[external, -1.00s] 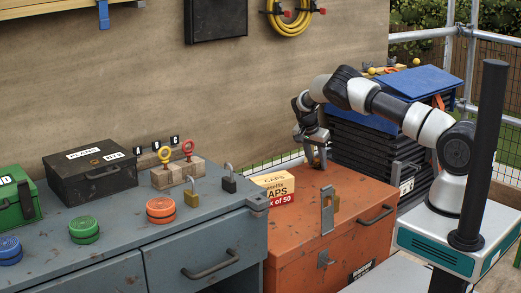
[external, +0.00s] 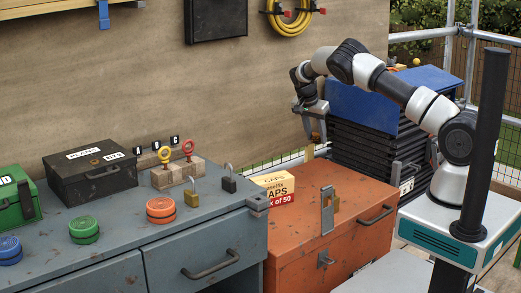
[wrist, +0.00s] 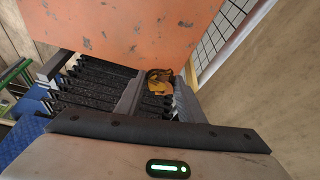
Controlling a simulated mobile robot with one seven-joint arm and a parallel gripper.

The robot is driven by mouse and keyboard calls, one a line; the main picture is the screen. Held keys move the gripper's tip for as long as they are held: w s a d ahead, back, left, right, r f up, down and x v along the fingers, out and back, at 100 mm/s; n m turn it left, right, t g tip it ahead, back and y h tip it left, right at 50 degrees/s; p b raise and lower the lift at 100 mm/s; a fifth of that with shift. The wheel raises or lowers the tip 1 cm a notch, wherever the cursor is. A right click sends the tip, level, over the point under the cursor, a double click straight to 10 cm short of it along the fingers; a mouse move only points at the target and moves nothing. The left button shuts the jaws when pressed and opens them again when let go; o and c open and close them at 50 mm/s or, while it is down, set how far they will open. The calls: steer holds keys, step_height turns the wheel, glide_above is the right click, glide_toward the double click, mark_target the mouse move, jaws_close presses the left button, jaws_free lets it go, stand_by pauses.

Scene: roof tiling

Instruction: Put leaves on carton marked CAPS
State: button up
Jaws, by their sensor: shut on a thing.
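The carton marked CAPS (external: 272,188), cream and yellow with a red band reading "x of 50", stands upright on the back left of the orange chest (external: 310,205). My gripper (external: 314,132) is above and behind the carton, slightly to its right, and clear of the chest. It is shut on a small brownish-yellow clump of leaves (wrist: 160,82), which shows between the fingers in the wrist view. In the external view the leaves are a small brown patch (external: 316,137) under the gripper. The carton cannot be made out in the wrist view.
An open padlock hasp (external: 327,211) stands up from the chest's front. The grey bench (external: 120,225) to the left holds padlocks, coloured discs and a black case (external: 90,172). A stack of black cases (external: 365,140) with a blue lid is right of my gripper.

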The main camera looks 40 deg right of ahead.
steer(key=s+a+r+n+p, duration=0.1)
steer(key=a+r+p, duration=0.1)
steer(key=a, duration=0.6)
steer(key=s+a+r+p, duration=0.1)
steer(key=a+r+p, duration=0.2)
steer(key=a, duration=0.4)
step_height(320, 180, up, 4)
steer(key=n+t+p, duration=0.1)
steer(key=p, duration=0.3)
glide_above(273, 176)
steer(key=a, duration=0.1)
steer(key=f, duration=0.3)
steer(key=f+b, duration=0.1)
steer(key=f, duration=0.6)
steer(key=shift+s+a+b, duration=0.3)
steer(key=shift+s, duration=0.1)
steer(key=shift+f, duration=0.2)
steer(key=o, duration=1)
steer(key=shift+r, duration=0.1)
